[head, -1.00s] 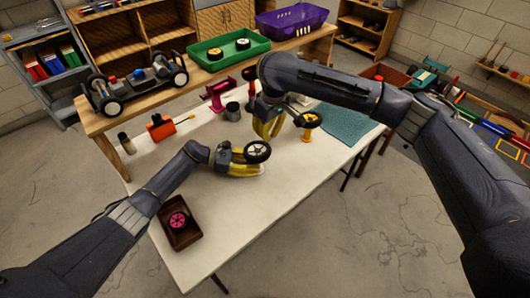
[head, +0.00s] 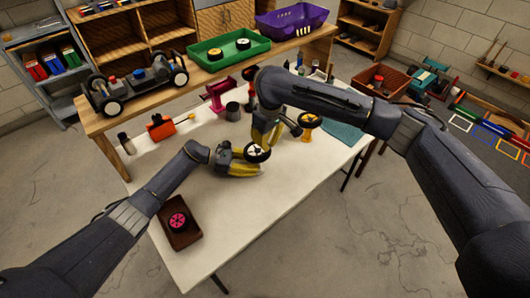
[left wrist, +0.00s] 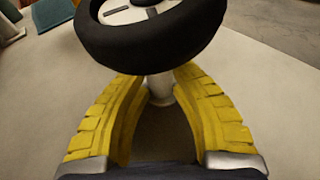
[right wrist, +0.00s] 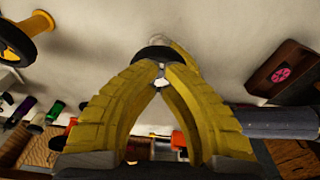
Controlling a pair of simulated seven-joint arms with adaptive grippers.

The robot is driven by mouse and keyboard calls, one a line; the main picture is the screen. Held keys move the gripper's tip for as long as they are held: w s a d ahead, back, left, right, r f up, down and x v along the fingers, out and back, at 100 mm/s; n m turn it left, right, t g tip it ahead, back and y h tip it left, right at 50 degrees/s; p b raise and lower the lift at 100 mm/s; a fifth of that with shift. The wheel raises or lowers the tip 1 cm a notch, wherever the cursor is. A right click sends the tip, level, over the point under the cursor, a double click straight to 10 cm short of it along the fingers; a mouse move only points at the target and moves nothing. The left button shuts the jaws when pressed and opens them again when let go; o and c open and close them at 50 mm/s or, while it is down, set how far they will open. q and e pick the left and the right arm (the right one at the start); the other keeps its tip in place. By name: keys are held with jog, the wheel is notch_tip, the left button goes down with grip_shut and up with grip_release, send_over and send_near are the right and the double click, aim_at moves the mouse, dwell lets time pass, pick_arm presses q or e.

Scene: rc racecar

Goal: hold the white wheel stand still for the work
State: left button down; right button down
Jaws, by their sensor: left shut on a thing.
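The white wheel stand (left wrist: 160,92) shows in the left wrist view as a pale post between my left gripper's yellow fingers (left wrist: 158,88). A black wheel (left wrist: 150,42) with a white hub sits on top of it; the wheel also shows in the head view (head: 257,152). In the head view my left gripper (head: 244,165) is low over the table at the stand, shut on it; the fingers hide most of the post. My right gripper (head: 264,136) points down just above that wheel. In its wrist view the fingertips (right wrist: 161,68) nearly meet around a small pale thing; a grip is unclear.
A yellow stand with a wheel (head: 307,120) is to the right of my right gripper. A brown tray (head: 190,236) with a pink-hubbed wheel is at the front left.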

aim_at(266, 154)
jog(key=shift+w+a+f, duration=0.1)
jog(key=shift+f, duration=1.5)
jog(key=shift+f, duration=0.1)
jog(key=shift+f, duration=1.3)
jog(key=shift+s+d+r, duration=0.25)
jog(key=shift+s+d, duration=0.3)
jog(key=shift+s+d+r, duration=0.25)
jog(key=shift+s+d, duration=0.25)
notch_tip(266, 154, up, 12)
jog(key=shift+s+d, duration=0.45)
